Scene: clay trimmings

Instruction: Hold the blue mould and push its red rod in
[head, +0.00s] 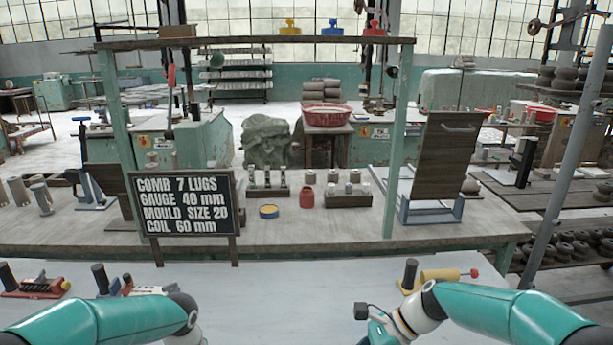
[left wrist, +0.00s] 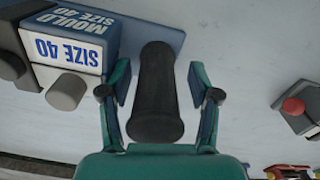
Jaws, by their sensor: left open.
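In the left wrist view my left gripper (left wrist: 155,75) is open, with one finger on each side of a black round grip (left wrist: 156,92). Gaps show between the fingers and the grip. The grip stands by a blue part (left wrist: 150,33), which I take for the blue mould. A blue and white block (left wrist: 72,48) beside it reads "MOULD SIZE 40", upside down. In the head view the blue mould (head: 112,287) is partly hidden behind my left arm. I cannot make out its red rod for sure. My right gripper (head: 378,326) shows only in part, its fingers out of sight.
A red mould (head: 35,288) with a yellow knob stands at the far left. A yellow mould (head: 440,275) with a red knob (head: 474,272) stands near my right arm. A sign (head: 185,203) reads "MOULD SIZE 20". The white bench (head: 300,290) is clear between my arms.

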